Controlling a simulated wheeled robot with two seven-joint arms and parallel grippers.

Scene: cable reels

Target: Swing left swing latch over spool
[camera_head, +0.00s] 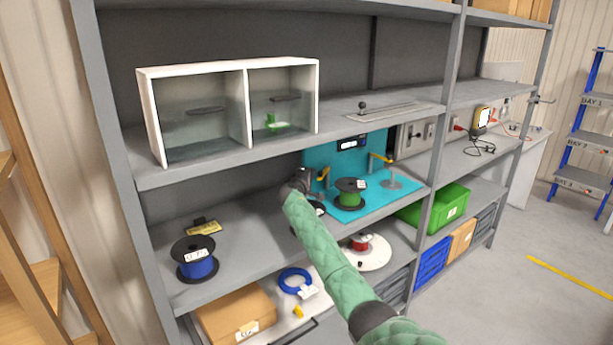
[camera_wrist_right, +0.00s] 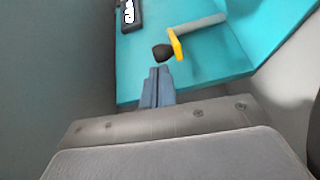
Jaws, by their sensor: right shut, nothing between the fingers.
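The teal fixture (camera_head: 335,157) stands on the middle shelf. Its left swing latch (camera_head: 323,174) has a yellow arm and stands just right of my right gripper (camera_head: 300,182). In the right wrist view the latch's yellow part (camera_wrist_right: 177,44), black knob and pale rod show just ahead of my shut, empty fingertips (camera_wrist_right: 162,72). I cannot tell whether they touch the knob. A dark spool (camera_head: 317,207) with a white label is partly hidden behind my right arm. A black spool with green wire (camera_head: 350,194) stands to its right. My left gripper is out of view.
The right swing latch (camera_head: 380,158) stands at the fixture's right. A blue-wire spool (camera_head: 195,259) sits at the shelf's left. A white two-bay box (camera_head: 240,105) stands on the shelf above. A red-wire spool (camera_head: 361,242) and a green crate (camera_head: 437,207) are lower down.

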